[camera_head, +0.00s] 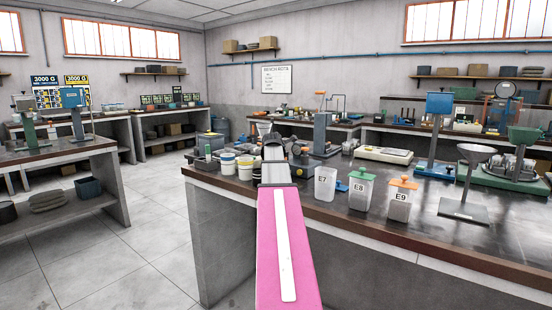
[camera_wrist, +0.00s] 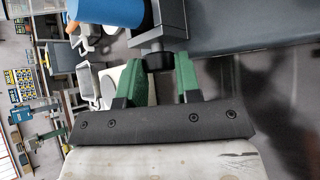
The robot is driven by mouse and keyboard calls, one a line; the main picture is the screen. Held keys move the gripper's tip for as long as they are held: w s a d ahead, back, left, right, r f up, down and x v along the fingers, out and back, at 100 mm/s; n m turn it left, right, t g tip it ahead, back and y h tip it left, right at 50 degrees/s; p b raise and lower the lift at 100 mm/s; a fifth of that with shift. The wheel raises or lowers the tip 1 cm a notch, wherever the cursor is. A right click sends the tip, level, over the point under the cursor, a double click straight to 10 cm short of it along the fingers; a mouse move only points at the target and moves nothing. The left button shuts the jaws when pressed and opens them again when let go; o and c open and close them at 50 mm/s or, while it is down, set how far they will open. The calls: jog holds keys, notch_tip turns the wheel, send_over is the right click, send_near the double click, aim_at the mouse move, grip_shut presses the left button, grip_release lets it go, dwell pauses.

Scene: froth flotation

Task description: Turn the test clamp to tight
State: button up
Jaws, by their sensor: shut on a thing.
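In the wrist view my gripper (camera_wrist: 161,66) has its two green fingers on either side of a small dark knob (camera_wrist: 160,56), shut on it. The knob sits on the end of a grey block (camera_wrist: 170,20), which seems to be the test clamp. A blue cylinder (camera_wrist: 108,11) is beside the block. Whether the knob is tight or loose cannot be told. In the head view my pink arm reaches forward over the counter, and its end hides the gripper and the knob.
On the dark counter (camera_head: 335,207) right of my arm stand an E7 container (camera_head: 325,184), a green-lidded E8 container (camera_head: 361,189), an orange-lidded E9 container (camera_head: 401,199) and a funnel stand (camera_head: 468,185). Small tubs (camera_head: 227,163) stand left of my arm. The floor at left is clear.

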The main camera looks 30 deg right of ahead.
jog(key=o, duration=0.9)
